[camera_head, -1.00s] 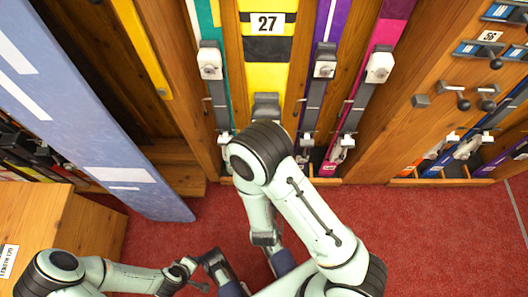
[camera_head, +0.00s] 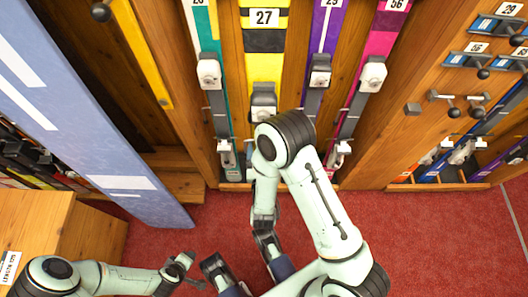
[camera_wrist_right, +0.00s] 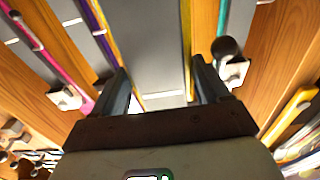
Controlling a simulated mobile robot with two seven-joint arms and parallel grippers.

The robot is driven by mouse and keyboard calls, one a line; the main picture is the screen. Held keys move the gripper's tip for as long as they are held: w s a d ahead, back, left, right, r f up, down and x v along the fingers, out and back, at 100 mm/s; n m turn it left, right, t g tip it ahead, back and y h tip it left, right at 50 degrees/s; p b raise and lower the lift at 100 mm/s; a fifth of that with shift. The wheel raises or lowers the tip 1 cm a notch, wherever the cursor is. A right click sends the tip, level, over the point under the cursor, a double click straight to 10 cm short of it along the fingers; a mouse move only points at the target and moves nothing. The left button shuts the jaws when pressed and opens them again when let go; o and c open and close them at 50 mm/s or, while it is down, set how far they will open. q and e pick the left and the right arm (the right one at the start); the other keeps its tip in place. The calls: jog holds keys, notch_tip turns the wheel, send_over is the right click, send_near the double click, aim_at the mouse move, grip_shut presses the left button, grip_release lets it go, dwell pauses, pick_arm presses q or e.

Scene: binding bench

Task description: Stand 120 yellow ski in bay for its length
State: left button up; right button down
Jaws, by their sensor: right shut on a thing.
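The yellow ski (camera_head: 264,66) with black bands and a tag reading 27 stands upright in the rack between a teal ski and a purple ski. Its grey binding (camera_head: 263,98) shows just above my right arm's dark joint, and its lower end is hidden behind that arm. In the right wrist view, my right gripper (camera_wrist_right: 163,85) has its fingers on both sides of a grey surface with yellow edges (camera_wrist_right: 158,45), which appears to be this ski. My left gripper (camera_head: 188,270) is low at the left, away from the skis; its finger gap is too small to read.
A teal ski (camera_head: 206,35), purple ski (camera_head: 325,35) and pink ski (camera_head: 386,40) stand beside it. A wide blue board (camera_head: 70,110) leans at the left. A dark bay with a yellow strip (camera_head: 143,52) lies behind it. Pegs stick out at the right. Red carpet (camera_head: 400,235) is clear.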

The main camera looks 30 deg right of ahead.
jog(key=shift+f+b+x, duration=0.25)
jog(key=shift+b+x, duration=0.55)
jog(key=shift+x, duration=6.5)
pick_arm(q)
jog(key=s+a+f+g+b, duration=0.1)
jog(key=s+f+g+b, duration=0.3)
jog(key=s+f, duration=0.5)
jog(key=shift+s+a+n+b, duration=0.3)
jog(key=shift+s+n+b, duration=0.1)
jog(key=shift+s, duration=1.15)
pick_arm(e)
notch_tip(320, 180, down, 6)
jog(key=w, duration=0.1)
jog(key=shift+d, duration=0.45)
pick_arm(q)
jog(key=shift+g, duration=0.3)
pick_arm(e)
jog(key=shift+w, duration=0.1)
grip_release()
jog(key=shift+f+g, duration=0.25)
jog(key=shift+g, duration=0.05)
